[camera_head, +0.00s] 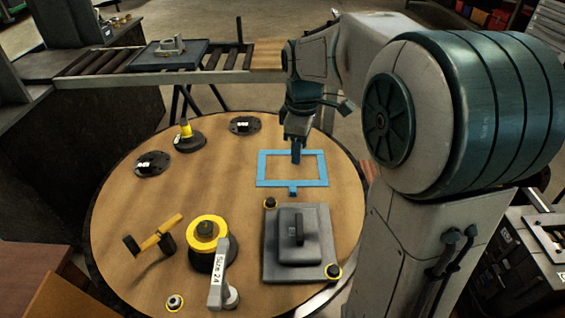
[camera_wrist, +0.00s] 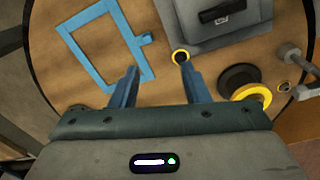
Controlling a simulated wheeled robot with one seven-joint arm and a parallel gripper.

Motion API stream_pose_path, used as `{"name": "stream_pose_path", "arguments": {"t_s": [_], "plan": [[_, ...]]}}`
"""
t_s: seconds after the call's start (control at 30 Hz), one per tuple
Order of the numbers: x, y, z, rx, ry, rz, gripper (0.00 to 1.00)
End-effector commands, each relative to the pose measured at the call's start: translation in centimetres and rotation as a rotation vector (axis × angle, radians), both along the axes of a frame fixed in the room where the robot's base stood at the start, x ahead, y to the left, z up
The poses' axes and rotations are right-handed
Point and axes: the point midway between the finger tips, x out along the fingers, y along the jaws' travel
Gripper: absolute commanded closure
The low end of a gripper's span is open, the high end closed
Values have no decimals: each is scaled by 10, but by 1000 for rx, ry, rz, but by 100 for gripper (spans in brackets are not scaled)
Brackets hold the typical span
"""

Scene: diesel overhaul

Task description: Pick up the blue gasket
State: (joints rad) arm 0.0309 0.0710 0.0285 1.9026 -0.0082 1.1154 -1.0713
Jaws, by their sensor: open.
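The blue gasket (camera_head: 262,170) is a flat, rectangular open frame with a small tab on its near side. It lies on the round wooden table (camera_head: 222,135), right of the middle in the head view. In the wrist view the blue gasket (camera_wrist: 76,58) is at upper left, with its tab pointing right. My gripper (camera_head: 296,158) hangs over the gasket in the head view. In the wrist view my gripper (camera_wrist: 160,78) is open and empty, its left finger overlapping the gasket's near corner in the picture. The gap between fingertips and gasket is hard to judge.
A grey cover plate (camera_head: 270,260) with a black handle lies nearer me than the gasket. A yellow-and-black part (camera_head: 207,228), a yellow-handled tool (camera_head: 160,233) and black discs (camera_head: 153,164) stand on the left. A roller conveyor (camera_head: 100,62) lies behind the table.

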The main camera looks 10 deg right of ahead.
Motion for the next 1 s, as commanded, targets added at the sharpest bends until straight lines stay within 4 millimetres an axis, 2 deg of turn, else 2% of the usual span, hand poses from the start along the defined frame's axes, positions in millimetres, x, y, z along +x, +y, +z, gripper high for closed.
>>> {"name": "stream_pose_path", "arguments": {"t_s": [0.03,0.13,0.27,0.37,0.7,1.0], "plan": [[14,0,-23,-2,16,71,58],[32,0,-37,-3,37,190,58],[45,1,-47,-2,51,278,58],[47,1,-58,-1,55,302,58],[47,2,-120,-2,56,305,58],[46,2,-145,-3,55,303,58]]}}
